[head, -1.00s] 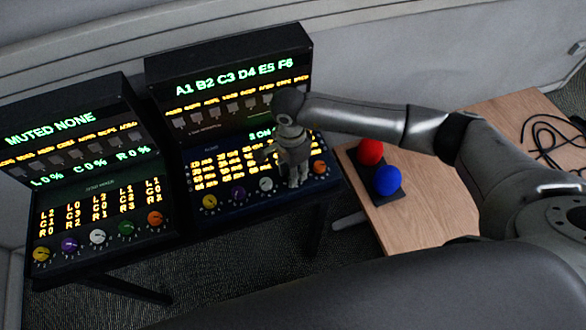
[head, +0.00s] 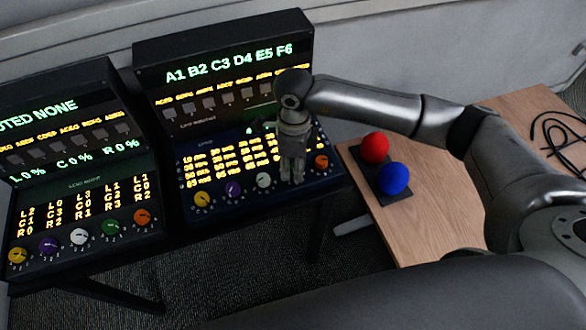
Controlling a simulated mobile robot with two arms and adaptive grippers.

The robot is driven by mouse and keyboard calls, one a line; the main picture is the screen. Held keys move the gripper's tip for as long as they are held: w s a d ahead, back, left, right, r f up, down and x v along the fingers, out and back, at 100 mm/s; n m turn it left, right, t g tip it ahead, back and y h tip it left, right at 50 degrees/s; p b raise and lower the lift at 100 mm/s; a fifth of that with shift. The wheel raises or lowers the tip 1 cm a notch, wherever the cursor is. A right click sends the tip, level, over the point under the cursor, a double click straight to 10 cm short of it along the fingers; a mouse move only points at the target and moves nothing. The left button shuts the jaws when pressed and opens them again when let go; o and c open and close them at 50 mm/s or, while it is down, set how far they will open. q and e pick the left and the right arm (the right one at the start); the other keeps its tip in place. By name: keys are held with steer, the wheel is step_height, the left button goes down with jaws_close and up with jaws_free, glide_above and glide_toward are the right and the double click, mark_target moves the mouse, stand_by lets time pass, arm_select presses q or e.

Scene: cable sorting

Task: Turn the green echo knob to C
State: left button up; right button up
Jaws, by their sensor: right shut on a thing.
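The right console (head: 187,208) has a bottom row of knobs: yellow (head: 202,199), purple (head: 233,189), white (head: 263,180) and orange (head: 321,161). My right gripper (head: 292,179) points down between the white and orange knobs. It is shut on the green knob there, which its fingers hide, so the pointer of that knob cannot be read. Lit yellow text (head: 223,160) fills the panel above the knobs, partly covered by the gripper. My left gripper is not in view.
The left console (head: 20,285) has a similar knob row, with its own green knob (head: 112,228). A wooden table (head: 430,205) at right holds a red ball (head: 375,147) and a blue ball (head: 394,178) on a dark base, and a black cable (head: 555,138).

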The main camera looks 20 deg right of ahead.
steer(key=m+b, duration=0.4)
steer(key=m, duration=0.2)
steer(key=shift+f+m, duration=0.1)
steer(key=shift+m, duration=0.2)
steer(key=m+b, duration=0.1)
steer(key=m, duration=0.2)
steer(key=shift+b, duration=0.35)
steer(key=shift+m+t+b, duration=0.3)
steer(key=shift+m+b, duration=0.2)
steer(key=shift+m, duration=1)
steer(key=o, duration=1.1)
steer(key=shift+s, duration=0.1)
steer(key=shift+c, duration=0.2)
step_height(320, 180, up, 12)
steer(key=shift+d, duration=0.4)
